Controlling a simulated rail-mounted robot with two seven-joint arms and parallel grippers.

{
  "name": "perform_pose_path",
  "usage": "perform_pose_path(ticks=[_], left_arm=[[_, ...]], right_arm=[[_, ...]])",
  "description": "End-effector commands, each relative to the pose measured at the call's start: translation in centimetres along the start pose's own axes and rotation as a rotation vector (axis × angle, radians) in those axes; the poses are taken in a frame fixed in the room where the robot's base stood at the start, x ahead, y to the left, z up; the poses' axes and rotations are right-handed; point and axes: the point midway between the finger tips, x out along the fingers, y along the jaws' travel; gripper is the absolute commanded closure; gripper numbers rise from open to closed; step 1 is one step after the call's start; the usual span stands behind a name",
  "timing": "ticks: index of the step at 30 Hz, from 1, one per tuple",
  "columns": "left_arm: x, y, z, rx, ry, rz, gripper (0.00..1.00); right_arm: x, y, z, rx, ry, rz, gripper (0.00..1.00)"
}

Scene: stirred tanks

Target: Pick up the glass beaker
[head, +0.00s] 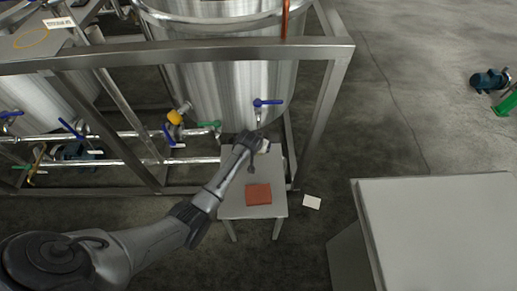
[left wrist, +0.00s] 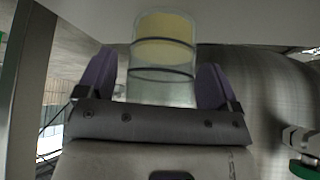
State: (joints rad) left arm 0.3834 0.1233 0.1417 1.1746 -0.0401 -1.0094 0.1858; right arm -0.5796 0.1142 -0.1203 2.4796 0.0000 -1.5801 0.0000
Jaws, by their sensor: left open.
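The glass beaker (left wrist: 163,48) shows in the left wrist view as a clear cylinder with dark rings. Pale yellow contents fill its upper part in that picture. My left gripper (left wrist: 157,82) is open, with one purple finger on each side of the beaker. A gap shows at the left finger; contact at the right finger is hard to tell. In the head view my left gripper (head: 258,145) is over the back of a small grey stool (head: 234,206), below a tank's outlet valve. There the beaker is largely hidden by the gripper. My right gripper is not in view.
A white card (head: 312,201) lies on the floor. A grey cabinet (head: 440,225) stands at right.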

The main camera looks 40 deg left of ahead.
Motion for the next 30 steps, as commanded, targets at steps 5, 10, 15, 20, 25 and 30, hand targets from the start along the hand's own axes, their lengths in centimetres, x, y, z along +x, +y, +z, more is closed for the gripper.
perform_pose_path(ticks=[5, 10, 15, 20, 25, 30], left_arm=[[-0.05, 0.00, -0.02, 0.000, 0.000, 0.000, 0.17], [-0.05, 0.00, -0.01, 0.000, 0.000, 0.000, 0.33], [-0.05, 0.01, 0.00, 0.000, 0.000, 0.000, 0.49], [-0.05, 0.01, 0.01, 0.000, 0.000, 0.000, 0.65], [-0.07, 0.02, -0.02, 0.000, 0.001, 0.000, 0.76], [-0.09, 0.02, -0.04, 0.000, 0.000, 0.000, 0.76]], right_arm=[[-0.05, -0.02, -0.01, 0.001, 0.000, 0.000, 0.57], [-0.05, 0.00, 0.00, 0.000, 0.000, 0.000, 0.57], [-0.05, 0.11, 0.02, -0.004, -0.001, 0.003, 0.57], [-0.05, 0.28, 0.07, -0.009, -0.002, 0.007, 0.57], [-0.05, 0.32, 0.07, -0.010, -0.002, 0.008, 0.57], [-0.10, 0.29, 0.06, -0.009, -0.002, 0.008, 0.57]])
